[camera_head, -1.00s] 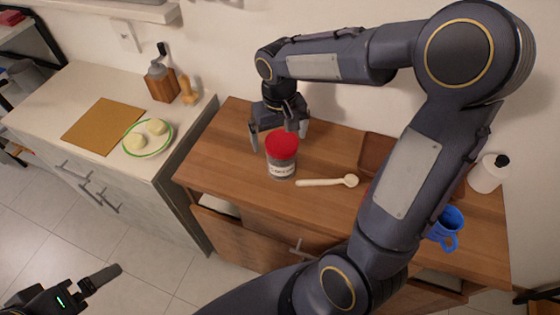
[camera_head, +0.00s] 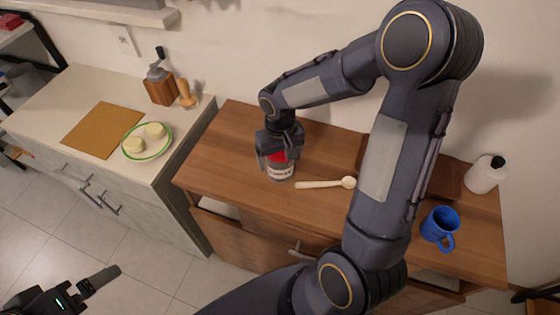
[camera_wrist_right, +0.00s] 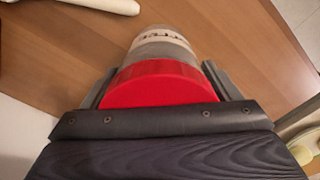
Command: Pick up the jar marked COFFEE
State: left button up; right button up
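A jar with a red lid and a pale label (camera_head: 281,173) stands upright on the wooden cabinet top. Its dark lettering is too small to read surely. My right gripper (camera_head: 279,161) is over the jar from above, hiding part of the lid. In the right wrist view the red lid (camera_wrist_right: 160,84) sits between the two fingers (camera_wrist_right: 162,82), one close along each side; whether they press on the jar cannot be told. My left gripper (camera_head: 98,281) is at the lower left, away from the furniture, only partly in view.
A cream spoon (camera_head: 325,184) lies just right of the jar. A blue mug (camera_head: 440,228) and white bottle (camera_head: 485,175) stand further right. A brown tray (camera_head: 445,182) is partly behind my right arm. The left counter holds a plate (camera_head: 147,155), board (camera_head: 101,129) and grinder (camera_head: 160,84).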

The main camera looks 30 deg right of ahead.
jog(key=c, duration=0.9)
jog(key=shift+c, duration=0.7)
jog(key=shift+r, duration=0.15)
